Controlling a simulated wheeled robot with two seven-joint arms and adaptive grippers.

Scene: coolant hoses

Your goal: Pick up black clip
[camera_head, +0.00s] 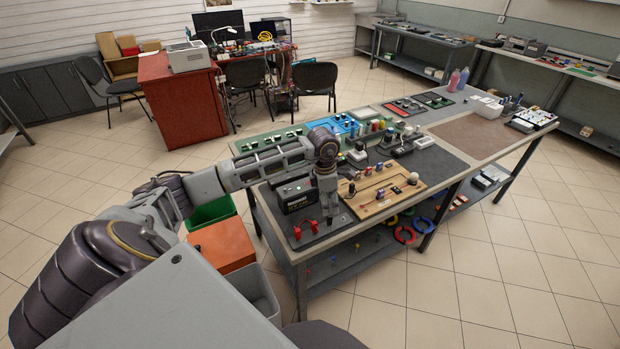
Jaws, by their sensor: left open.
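My left gripper (329,218) points down over the near left part of the workbench (343,237), with its fingers apart. It is beside a black box with white lettering (297,196) and just right of a pair of red clips (305,229) on a dark mat. I cannot make out a black clip; the gripper and the dark surfaces around it may hide it. No object shows between the fingers. My right gripper is not in view.
A wooden board with knobs (382,191) lies right of the gripper. Behind it are small bottles and devices. An orange box (222,246) and a green bin (211,212) stand on the floor at the left.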

